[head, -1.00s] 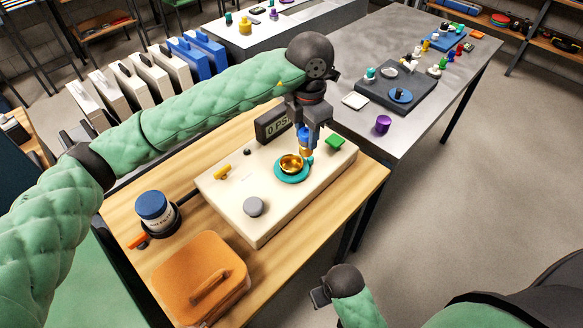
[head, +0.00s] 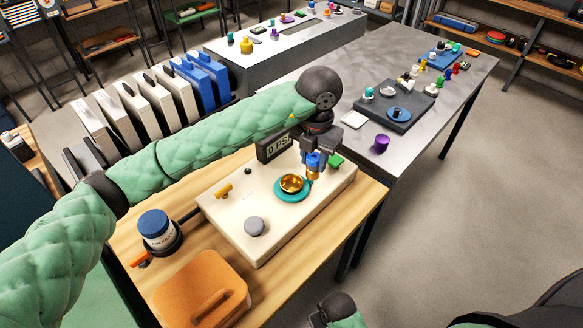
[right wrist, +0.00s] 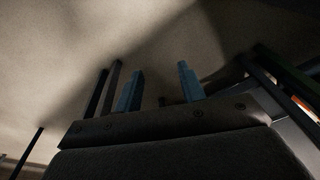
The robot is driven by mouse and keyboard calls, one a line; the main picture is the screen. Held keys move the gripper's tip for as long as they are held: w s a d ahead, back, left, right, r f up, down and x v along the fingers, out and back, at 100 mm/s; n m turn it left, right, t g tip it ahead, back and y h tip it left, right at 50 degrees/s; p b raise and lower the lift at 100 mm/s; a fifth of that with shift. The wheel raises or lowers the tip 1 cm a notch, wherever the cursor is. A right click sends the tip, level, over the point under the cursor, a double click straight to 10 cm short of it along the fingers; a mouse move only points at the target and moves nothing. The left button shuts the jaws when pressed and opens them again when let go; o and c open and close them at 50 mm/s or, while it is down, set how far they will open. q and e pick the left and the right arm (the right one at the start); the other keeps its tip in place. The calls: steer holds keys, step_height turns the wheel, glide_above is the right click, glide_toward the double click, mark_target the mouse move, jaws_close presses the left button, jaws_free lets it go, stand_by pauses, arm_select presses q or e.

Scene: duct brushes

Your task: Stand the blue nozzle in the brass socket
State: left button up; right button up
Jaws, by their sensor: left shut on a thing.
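The brass socket (head: 291,184) is a gold cup on a teal disc (head: 279,195) on top of the cream panel box. My left gripper (head: 314,166) is shut on the blue nozzle (head: 313,160), just beyond and to the right of the socket. The nozzle hangs roughly upright, with an orange-gold part below its blue top. Its lower end is small and partly hidden, so I cannot tell its exact height. My right gripper (right wrist: 160,88) is empty, with its fingers apart in the right wrist view.
The cream box (head: 240,205) carries a gauge display (head: 277,146), a yellow lever (head: 224,190), a grey knob (head: 255,226) and a green piece (head: 336,160). A blue-lidded jar (head: 156,229) and an orange case (head: 203,290) stand on the wooden table. A purple cup (head: 382,142) stands on the grey table.

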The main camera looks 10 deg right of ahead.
arm_select(q)
steer(key=w+a+f+p, duration=0.1)
steer(key=f, duration=0.1)
steer(key=w+a+f+p, duration=0.1)
steer(key=a+f, duration=0.1)
steer(key=w+a+f+p, duration=0.1)
steer(key=f+p, duration=0.1)
steer(key=shift+w+a+f, duration=0.3)
steer(key=shift+w, duration=0.05)
steer(key=shift+f, duration=0.55)
arm_select(e)
steer(key=s+d+f, duration=0.2)
steer(key=s+f, duration=0.1)
steer(key=f, duration=1.3)
steer(key=shift+d, duration=0.15)
arm_select(q)
steer(key=shift+f, duration=0.1)
arm_select(e)
steer(key=shift+r, duration=0.15)
